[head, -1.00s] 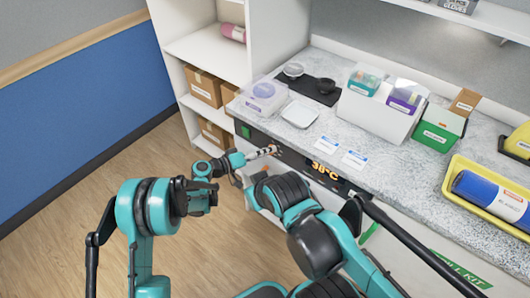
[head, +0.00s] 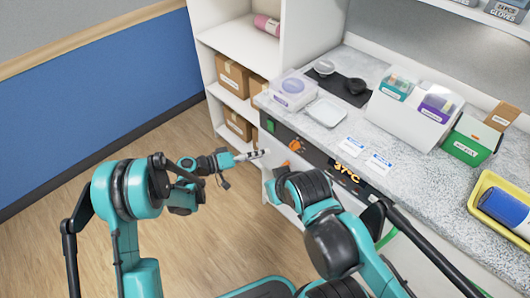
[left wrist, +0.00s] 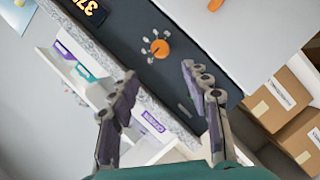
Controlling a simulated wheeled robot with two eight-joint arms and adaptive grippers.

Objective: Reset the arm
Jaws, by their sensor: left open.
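My left gripper (head: 255,155) is just in front of the dark control panel (head: 318,160), and nothing shows between its fingers. In the left wrist view its two fingers (left wrist: 159,72) are spread apart. An orange knob (left wrist: 161,48) with marks around it lies beyond the fingertips, apart from them. The knob also shows in the head view (head: 296,144), right of the fingertips. The panel's display (head: 347,173) reads 37°C. My right arm (head: 325,225) reaches up from the lower right. Its gripper cannot be made out.
The speckled counter (head: 315,135) above the panel holds a clear tub (head: 293,90), a small white tray (head: 326,111), a white box organiser (head: 412,118), a green box (head: 470,145) and a yellow tray (head: 480,196). Shelves with cardboard boxes (head: 232,76) stand behind. The floor at left is clear.

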